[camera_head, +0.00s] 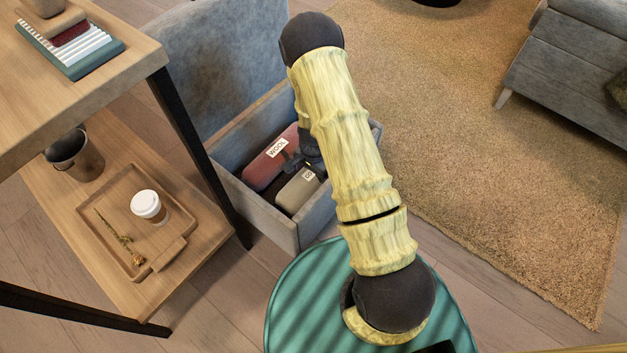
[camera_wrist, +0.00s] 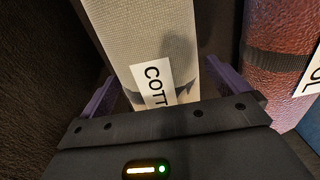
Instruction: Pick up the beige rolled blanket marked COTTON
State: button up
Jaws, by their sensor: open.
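The beige rolled blanket (camera_head: 296,192) lies in a grey open storage box beside a red roll; its white label is partly hidden by my arm in the head view. In the wrist view the beige blanket (camera_wrist: 140,30) runs between my gripper's two purple fingers, and its label (camera_wrist: 153,82) reads "COTT", the rest cut off. My gripper (camera_wrist: 165,95) is open, with one finger on each side of the blanket. I cannot tell whether the fingers touch it. In the head view my gripper is mostly hidden behind my arm.
The red roll marked WOOL (camera_head: 268,162) lies close beside the blanket, with a dark strap (camera_wrist: 275,65). The box walls (camera_head: 262,212) stand close around, and its raised grey lid (camera_head: 225,70) is behind. A wooden shelf (camera_head: 180,250) with a tray and cup stands left.

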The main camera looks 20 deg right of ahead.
dwell(0.5)
jog(key=c, duration=1.4)
jog(key=shift+r, duration=0.1)
notch_tip(320, 180, up, 10)
jog(key=p, duration=0.6)
